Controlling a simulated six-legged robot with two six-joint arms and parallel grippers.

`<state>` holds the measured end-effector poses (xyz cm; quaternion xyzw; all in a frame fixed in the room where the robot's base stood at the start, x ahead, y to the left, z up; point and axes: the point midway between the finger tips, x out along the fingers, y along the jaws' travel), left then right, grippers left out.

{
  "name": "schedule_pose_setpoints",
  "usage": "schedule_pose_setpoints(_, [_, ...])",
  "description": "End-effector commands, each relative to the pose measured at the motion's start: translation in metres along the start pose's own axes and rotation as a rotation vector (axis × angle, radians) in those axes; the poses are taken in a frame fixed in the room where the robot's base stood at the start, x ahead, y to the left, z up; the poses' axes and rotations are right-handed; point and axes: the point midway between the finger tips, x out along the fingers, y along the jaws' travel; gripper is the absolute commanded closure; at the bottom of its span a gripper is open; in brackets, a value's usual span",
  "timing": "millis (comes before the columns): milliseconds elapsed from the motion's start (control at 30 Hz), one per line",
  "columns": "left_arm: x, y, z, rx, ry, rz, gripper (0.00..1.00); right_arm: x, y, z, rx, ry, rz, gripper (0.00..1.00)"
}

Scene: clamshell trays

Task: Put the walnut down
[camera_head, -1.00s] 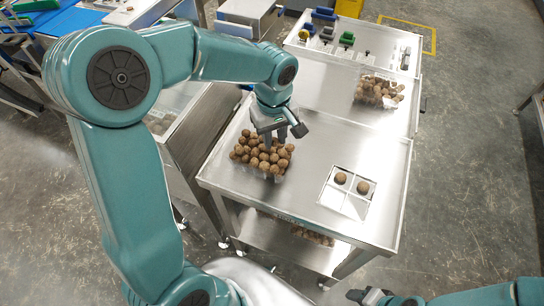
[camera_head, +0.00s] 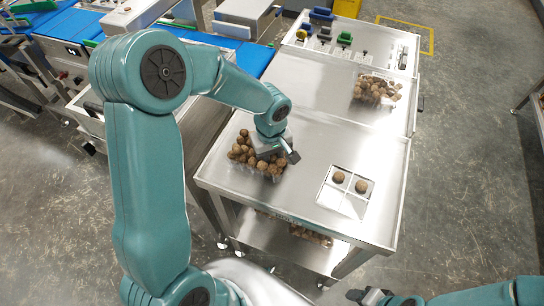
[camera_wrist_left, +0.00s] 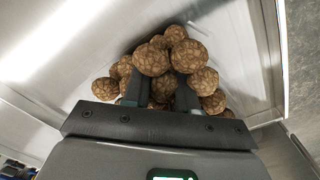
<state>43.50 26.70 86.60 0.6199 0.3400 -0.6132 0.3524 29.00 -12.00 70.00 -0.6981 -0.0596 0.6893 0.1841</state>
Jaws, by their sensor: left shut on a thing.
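A heap of brown walnuts (camera_head: 240,150) fills a clear container on the left side of the near steel table. My left gripper (camera_wrist_left: 160,92) is down in this heap, its fingers shut on a walnut (camera_wrist_left: 163,86) with other walnuts crowding round it. A square white tray (camera_head: 336,196) with four compartments lies to the right on the table. One walnut (camera_head: 338,177) sits in its far left compartment and another (camera_head: 361,186) in its far right one. The two near compartments look empty. My right gripper (camera_head: 370,297) shows at the bottom edge, its jaws unclear.
Another clear container of walnuts (camera_head: 375,90) stands on the table farther back. Coloured blocks (camera_head: 322,33) sit on the far table. The steel surface (camera_head: 300,140) between heap and tray is bare. More walnuts (camera_head: 310,234) lie on the lower shelf.

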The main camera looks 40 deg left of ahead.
Motion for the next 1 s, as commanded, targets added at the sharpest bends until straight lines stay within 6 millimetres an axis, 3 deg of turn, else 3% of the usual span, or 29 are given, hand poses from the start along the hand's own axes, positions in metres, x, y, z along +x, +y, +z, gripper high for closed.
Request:
schedule_pose_setpoints(33, [0.002,0.0,0.0,0.0,0.0,0.001,0.7,0.002,0.001,0.0,0.0,0.0,0.0,0.48])
schedule_pose_setpoints(100, [0.001,0.0,0.0,0.0,0.0,0.0,0.47,0.001,0.0,0.0,0.0,0.0,0.0,0.48])
schedule_pose_setpoints(500, [-0.007,0.001,0.0,0.0,0.002,0.001,0.47,-0.004,-0.002,0.0,0.0,0.0,0.0,0.48])
schedule_pose_setpoints(1000, [-0.109,0.001,-0.001,0.0,0.004,0.003,0.47,-0.004,-0.001,0.0,0.0,0.0,0.0,0.48])
